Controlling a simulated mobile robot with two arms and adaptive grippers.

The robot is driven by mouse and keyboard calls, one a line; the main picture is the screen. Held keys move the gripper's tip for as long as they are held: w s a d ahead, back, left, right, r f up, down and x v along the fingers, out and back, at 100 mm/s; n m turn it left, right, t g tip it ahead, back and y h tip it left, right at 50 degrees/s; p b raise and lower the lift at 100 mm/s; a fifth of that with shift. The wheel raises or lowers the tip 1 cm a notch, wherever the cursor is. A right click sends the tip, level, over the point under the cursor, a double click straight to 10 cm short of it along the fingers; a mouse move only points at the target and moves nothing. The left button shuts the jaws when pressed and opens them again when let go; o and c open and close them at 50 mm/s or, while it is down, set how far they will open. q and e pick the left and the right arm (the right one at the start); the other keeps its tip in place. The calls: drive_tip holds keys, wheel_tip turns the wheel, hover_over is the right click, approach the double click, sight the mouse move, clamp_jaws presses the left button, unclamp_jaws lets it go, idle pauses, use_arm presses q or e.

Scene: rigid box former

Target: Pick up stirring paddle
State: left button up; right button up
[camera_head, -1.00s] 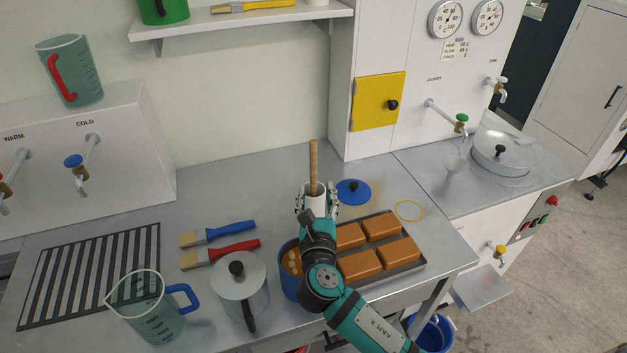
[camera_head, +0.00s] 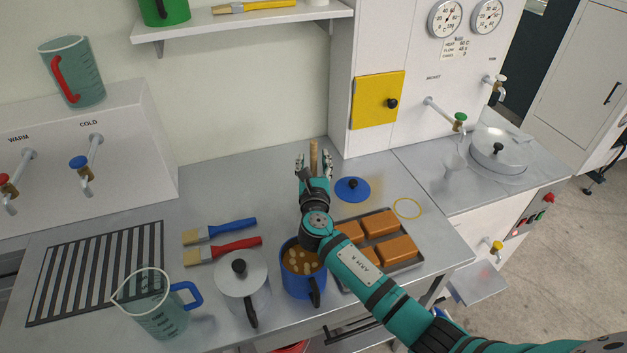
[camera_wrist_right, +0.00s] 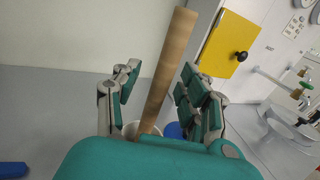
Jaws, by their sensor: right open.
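The stirring paddle (camera_head: 314,156) stands upright, its wooden handle rising behind my right gripper in the head view. In the right wrist view the handle (camera_wrist_right: 167,72) passes between the spread fingers of my right gripper (camera_wrist_right: 156,95), with gaps visible beside it. My right gripper (camera_head: 314,168) is open around the handle. The paddle's lower end is hidden; a pale container rim (camera_wrist_right: 150,130) shows at its base in the wrist view. My left gripper is not in view.
A blue pot (camera_head: 303,282) with pale pieces, a lidded grey pot (camera_head: 240,290) and a tray of orange-brown blocks (camera_head: 380,240) stand in front. A blue lid (camera_head: 352,189) lies right of the paddle. Blue (camera_head: 220,231) and red (camera_head: 224,251) brushes lie left.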

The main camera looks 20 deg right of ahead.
clamp_jaws()
idle(0.7)
